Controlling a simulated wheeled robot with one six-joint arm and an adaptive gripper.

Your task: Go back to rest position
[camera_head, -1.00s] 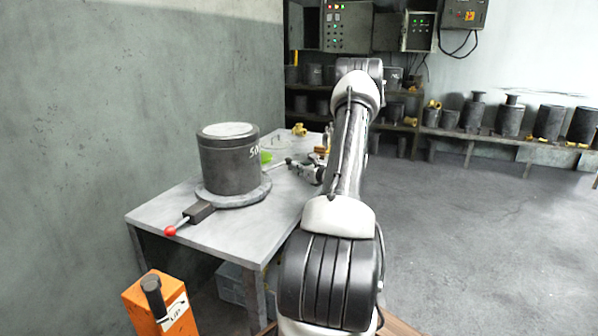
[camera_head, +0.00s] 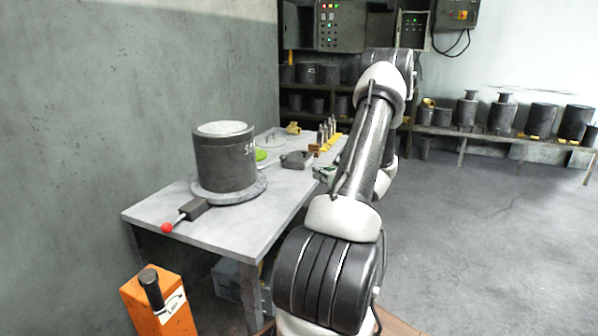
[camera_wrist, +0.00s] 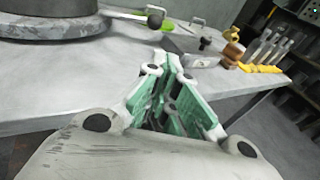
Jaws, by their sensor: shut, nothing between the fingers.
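My gripper (camera_wrist: 172,72) reaches forward in the wrist view, its green-sided fingers together and empty. In the head view only a small part of my gripper (camera_head: 322,174) shows at the right edge of the table, left of my arm; the arm hides the rest. The grey table (camera_head: 165,208) stands left of my arm. A dark cylinder (camera_head: 225,160) marked with white characters sits upright on a round grey base on it. The gripper is apart from the cylinder.
A red-knobbed lever (camera_head: 167,227) sticks out at the table's front. Several metal pins in a yellow rack (camera_head: 328,138) stand at its far right. An orange post (camera_head: 160,305) stands front left. Shelves with dark cylinders line the back. The floor at right is clear.

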